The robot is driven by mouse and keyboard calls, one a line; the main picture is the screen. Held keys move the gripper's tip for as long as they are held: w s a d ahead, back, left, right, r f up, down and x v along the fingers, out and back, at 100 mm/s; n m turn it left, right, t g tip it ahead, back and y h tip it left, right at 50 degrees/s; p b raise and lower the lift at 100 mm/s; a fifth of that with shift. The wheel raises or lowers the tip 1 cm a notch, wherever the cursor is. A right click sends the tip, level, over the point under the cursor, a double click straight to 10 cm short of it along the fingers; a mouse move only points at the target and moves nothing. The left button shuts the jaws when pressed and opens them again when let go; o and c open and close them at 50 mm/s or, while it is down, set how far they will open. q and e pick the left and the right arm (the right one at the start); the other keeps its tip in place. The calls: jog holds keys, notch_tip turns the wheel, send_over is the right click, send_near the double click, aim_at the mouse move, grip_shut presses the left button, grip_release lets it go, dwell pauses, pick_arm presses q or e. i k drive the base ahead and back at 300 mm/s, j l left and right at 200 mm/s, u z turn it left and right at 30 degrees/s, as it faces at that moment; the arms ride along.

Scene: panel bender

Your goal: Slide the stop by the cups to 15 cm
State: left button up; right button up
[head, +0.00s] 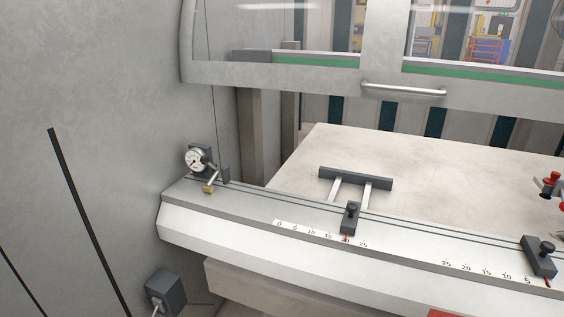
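Two dark stops with black knobs sit on the slotted rail (440,235) at the front of the pale table. The right stop (540,258) is the one nearer the red-topped parts (552,180), perhaps the cups, at the right edge. Its scale (487,272) reads 25 to 5 from left to right; its red pointer is just right of the 5. The left stop (350,217) carries a dark crossbar (355,178) on two rods, with its red pointer near 20 on its own scale. Neither of my grippers is in view.
A round gauge (195,160) with a brass fitting stands at the rail's left end. A windowed guard with a bar handle (404,89) hangs above the back of the table. A grey box (165,292) is low at left. The table top (450,175) is mostly bare.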

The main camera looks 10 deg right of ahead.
aim_at(537, 251)
jog(key=l+z, duration=0.1)
jog(key=z, duration=1.9)
